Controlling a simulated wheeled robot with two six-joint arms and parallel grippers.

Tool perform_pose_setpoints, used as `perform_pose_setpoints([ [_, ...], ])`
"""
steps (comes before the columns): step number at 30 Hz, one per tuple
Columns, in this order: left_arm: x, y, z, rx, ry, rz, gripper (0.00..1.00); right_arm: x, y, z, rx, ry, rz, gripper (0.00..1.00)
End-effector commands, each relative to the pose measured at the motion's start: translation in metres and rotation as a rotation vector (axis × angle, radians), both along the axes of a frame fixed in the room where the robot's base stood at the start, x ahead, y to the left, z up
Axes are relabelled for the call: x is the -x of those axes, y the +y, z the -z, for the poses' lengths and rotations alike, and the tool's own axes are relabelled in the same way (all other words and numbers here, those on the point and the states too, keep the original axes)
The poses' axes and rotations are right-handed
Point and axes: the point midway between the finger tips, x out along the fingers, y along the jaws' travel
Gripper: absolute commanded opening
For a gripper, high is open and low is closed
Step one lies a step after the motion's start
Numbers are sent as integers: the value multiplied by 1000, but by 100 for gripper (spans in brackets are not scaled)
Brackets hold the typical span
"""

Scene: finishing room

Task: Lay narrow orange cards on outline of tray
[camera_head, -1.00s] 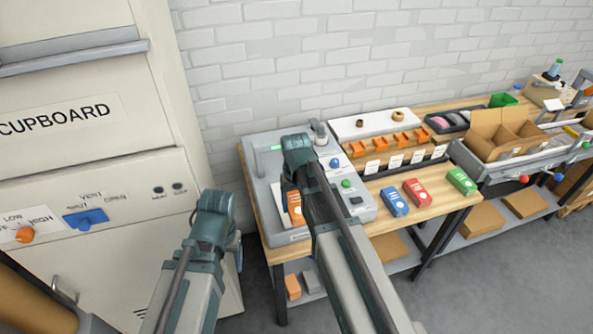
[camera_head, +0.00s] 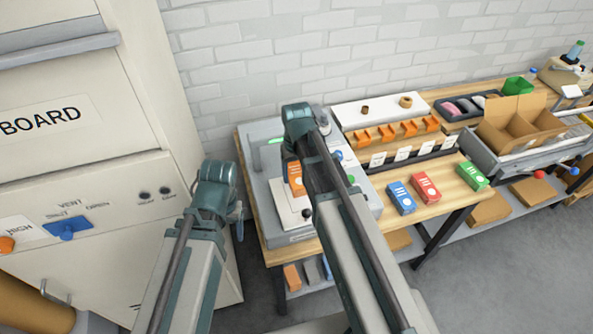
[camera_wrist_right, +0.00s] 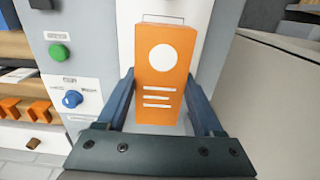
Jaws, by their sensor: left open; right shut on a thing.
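My right gripper (camera_wrist_right: 165,105) is shut on a narrow orange card (camera_wrist_right: 164,75), a box-like block with a white circle and white lines. In the head view this orange card (camera_head: 296,179) is held over a white plate (camera_head: 284,209) on the grey machine. My right arm hides part of the machine and most of that gripper. My left gripper (camera_head: 237,214) is open and apart from the bench, in front of the cupboard; its fingers are mostly hidden. I cannot make out a tray outline.
Blue (camera_head: 401,198), red (camera_head: 426,188) and green (camera_head: 472,177) boxes stand on the wooden bench (camera_head: 440,208). Orange holders (camera_head: 398,131) line a rack behind them. An open cardboard box (camera_head: 520,127) is further right. The cupboard (camera_head: 85,120) stands left. Grey floor is clear in front.

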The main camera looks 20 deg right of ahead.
Motion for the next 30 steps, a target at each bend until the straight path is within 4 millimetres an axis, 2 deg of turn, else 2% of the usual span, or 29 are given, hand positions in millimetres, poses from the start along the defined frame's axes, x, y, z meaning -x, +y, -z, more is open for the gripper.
perform_pose_setpoints([
  [8,0,0,11,0,0,0,71,0,0,11,0,0,0,0],
  [30,0,0,60,0,0,-2,71,0,0,60,0,0,0,0],
])
